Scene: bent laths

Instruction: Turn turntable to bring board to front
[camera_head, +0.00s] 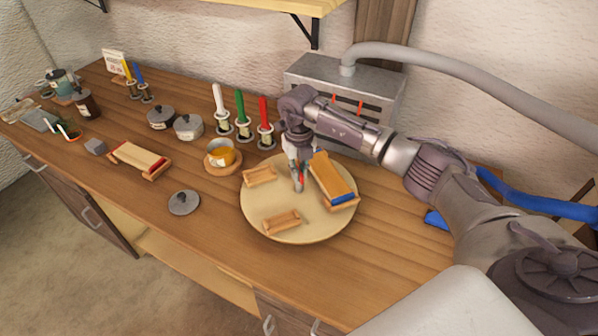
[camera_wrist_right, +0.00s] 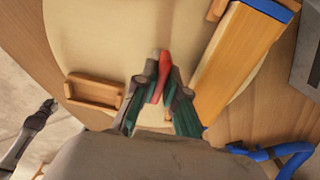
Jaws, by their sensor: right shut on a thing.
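The turntable (camera_head: 322,225) is a pale round disc on the wooden counter; it also shows in the right wrist view (camera_wrist_right: 75,40). The board (camera_head: 328,175), orange-brown wood with a blue end, lies on the disc's right side, its blue end toward the front right; it also shows in the wrist view (camera_wrist_right: 238,55). My right gripper (camera_head: 298,184) points down near the disc's middle, left of the board. In the wrist view its fingers are shut on a red peg (camera_wrist_right: 164,66). The peg's foot is hidden.
Two small wooden cradles (camera_head: 260,175) (camera_head: 283,221) sit on the disc. A metal box (camera_head: 370,92) stands behind. The counter in front of the disc is clear.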

